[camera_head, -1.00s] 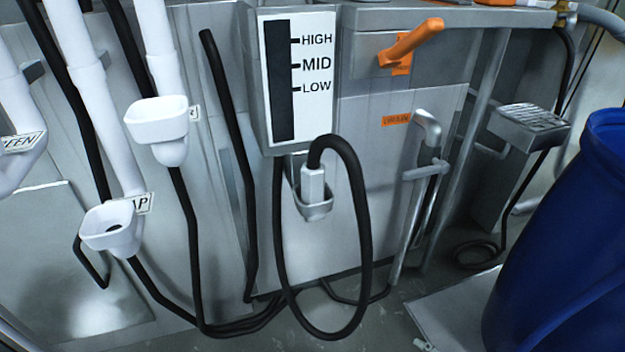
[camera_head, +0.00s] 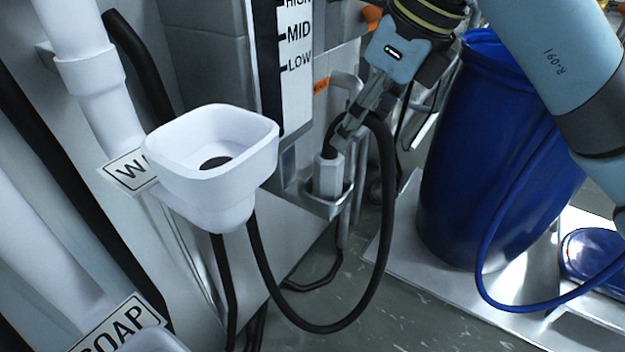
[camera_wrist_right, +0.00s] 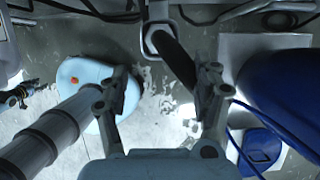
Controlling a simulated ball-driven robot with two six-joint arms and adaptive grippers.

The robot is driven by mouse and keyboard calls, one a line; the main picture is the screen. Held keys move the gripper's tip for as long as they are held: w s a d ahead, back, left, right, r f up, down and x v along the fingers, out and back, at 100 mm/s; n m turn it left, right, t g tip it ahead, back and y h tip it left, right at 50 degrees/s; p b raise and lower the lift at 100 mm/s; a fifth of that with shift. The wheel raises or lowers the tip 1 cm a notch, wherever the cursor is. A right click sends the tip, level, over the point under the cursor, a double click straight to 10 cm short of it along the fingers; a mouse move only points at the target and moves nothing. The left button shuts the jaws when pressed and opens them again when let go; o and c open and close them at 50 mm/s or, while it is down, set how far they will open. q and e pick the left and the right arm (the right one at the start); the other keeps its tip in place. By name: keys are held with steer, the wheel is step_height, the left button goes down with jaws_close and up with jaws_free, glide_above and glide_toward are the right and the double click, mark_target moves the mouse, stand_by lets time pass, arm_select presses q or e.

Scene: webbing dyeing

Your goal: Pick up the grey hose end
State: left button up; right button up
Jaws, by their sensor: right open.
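The grey hose end (camera_head: 328,177) is a pale six-sided block standing upright in a metal cup holder (camera_head: 334,207) on the machine's front. A black hose (camera_head: 388,200) leaves its top and loops down to the floor. My right gripper (camera_head: 345,138) is open, reaching down from the upper right, with its fingers just above and beside the hose end. I cannot tell if they touch it. In the right wrist view, the two fingers (camera_wrist_right: 162,80) are spread apart, with the black hose (camera_wrist_right: 176,58) beyond the gap. My left gripper (camera_wrist_right: 20,96) seems to show small at the left edge there.
A white funnel cup (camera_head: 212,160) stands in front on the left, with white pipes (camera_head: 85,70) behind. A level panel (camera_head: 298,55) is above the holder. A blue barrel (camera_head: 480,160) stands on the right. Open floor (camera_head: 340,320) lies below.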

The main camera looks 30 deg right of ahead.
mark_target(335, 157)
steer(key=b+x, duration=0.1)
steer(key=x, duration=0.3)
steer(key=shift+w+a+f, duration=0.1)
steer(key=shift+f, duration=0.2)
steer(key=shift+w+f+b, duration=0.1)
steer(key=shift+f+b, duration=0.15)
steer(key=shift+b, duration=0.05)
steer(key=b+x, duration=0.1)
steer(key=x, duration=0.3)
steer(key=shift+w+a+f+b, duration=0.1)
steer(key=shift+w+f+b, duration=0.05)
steer(key=shift+w+b, duration=0.15)
steer(key=shift+w+f, duration=0.15)
steer(key=shift+f, duration=0.25)
steer(key=c, duration=1.3)
arm_select(q)
steer(key=f, duration=0.1)
steer(key=w+a+f, duration=0.1)
steer(key=shift+w+a+f, duration=0.1)
steer(key=shift+w+f, duration=0.1)
steer(key=shift+f, duration=0.1)
arm_select(e)
jaws_close()
